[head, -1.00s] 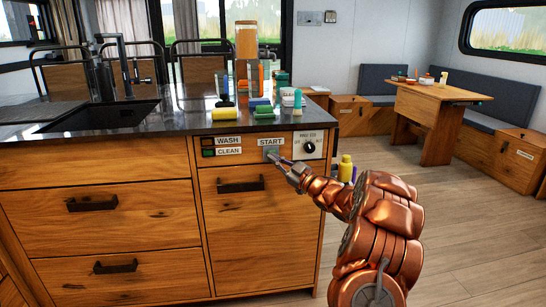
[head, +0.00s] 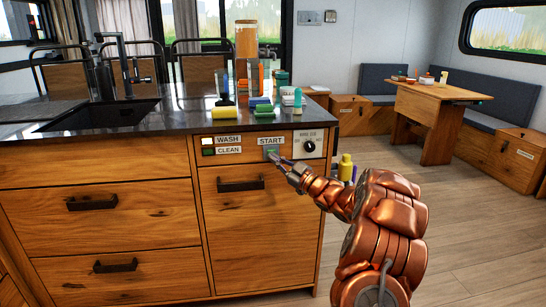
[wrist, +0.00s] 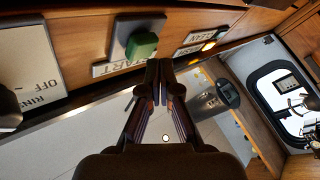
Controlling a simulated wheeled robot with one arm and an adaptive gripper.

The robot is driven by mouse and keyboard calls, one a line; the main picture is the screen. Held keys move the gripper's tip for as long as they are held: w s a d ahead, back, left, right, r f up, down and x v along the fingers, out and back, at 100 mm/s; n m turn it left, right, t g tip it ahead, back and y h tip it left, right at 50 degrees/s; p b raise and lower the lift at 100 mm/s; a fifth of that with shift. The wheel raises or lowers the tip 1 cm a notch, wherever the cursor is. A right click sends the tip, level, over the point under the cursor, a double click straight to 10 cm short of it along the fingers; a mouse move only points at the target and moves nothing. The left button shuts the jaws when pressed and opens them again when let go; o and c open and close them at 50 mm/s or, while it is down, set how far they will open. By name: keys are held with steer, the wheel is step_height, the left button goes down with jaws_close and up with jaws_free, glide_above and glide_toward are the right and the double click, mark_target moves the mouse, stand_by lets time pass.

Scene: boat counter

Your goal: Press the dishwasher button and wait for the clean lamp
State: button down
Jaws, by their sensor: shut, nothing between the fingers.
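The green start button (head: 271,153) sits on a grey mount below the START label (head: 270,141) on the counter's front panel. It also shows in the wrist view (wrist: 142,43). My gripper (head: 278,160) is shut and empty, with its tips at the button. In the wrist view the closed fingertips (wrist: 158,66) are just beside the green button; I cannot tell if they touch it. The wash lamp (head: 208,141) glows bright whitish. The clean lamp (head: 208,152) below it is dark green and looks unlit. The dishwasher front (head: 240,235) is closed.
A dial (head: 309,146) is right of the button. The countertop above holds a yellow sponge (head: 223,113), bottles and other items near its edge. A yellow bottle (head: 345,167) shows behind my arm. Open floor (head: 470,220) lies to the right.

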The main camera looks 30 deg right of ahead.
steer(key=s+b, duration=0.1)
steer(key=s+a, duration=0.1)
steer(key=s, duration=0.1)
steer(key=s+a+b, duration=0.1)
steer(key=s, duration=0.1)
steer(key=shift+s+a+b, duration=0.15)
steer(key=shift+s+b, duration=0.1)
steer(key=shift+b, duration=0.05)
stand_by(0.4)
stand_by(0.6)
steer(key=w+a+r+m+g+h+p, duration=0.2)
steer(key=w+a+r+m+h+p, duration=0.15)
steer(key=r+h+p, duration=0.35)
steer(key=s+a+r+m+g+h+p, duration=0.2)
steer(key=s+a+r+m+g+p, duration=0.1)
steer(key=s+g+p, duration=0.4)
steer(key=s+a+r+m+g+p, duration=0.1)
steer(key=s+a+g+p, duration=0.3)
steer(key=s, duration=0.9)
steer(key=s+a+r+m+g+y+p, duration=0.1)
steer(key=s+a+r+g+p, duration=0.3)
steer(key=s+a+p, duration=0.4)
steer(key=s+a+r+m+g+p, duration=0.1)
steer(key=s+a+r+g+p, duration=0.2)
steer(key=s+a, duration=0.6)
steer(key=s+g+p, duration=0.2)
steer(key=s+p, duration=0.1)
steer(key=s, duration=0.8)
steer(key=shift+r+y, duration=0.15)
steer(key=shift+y, duration=0.15)
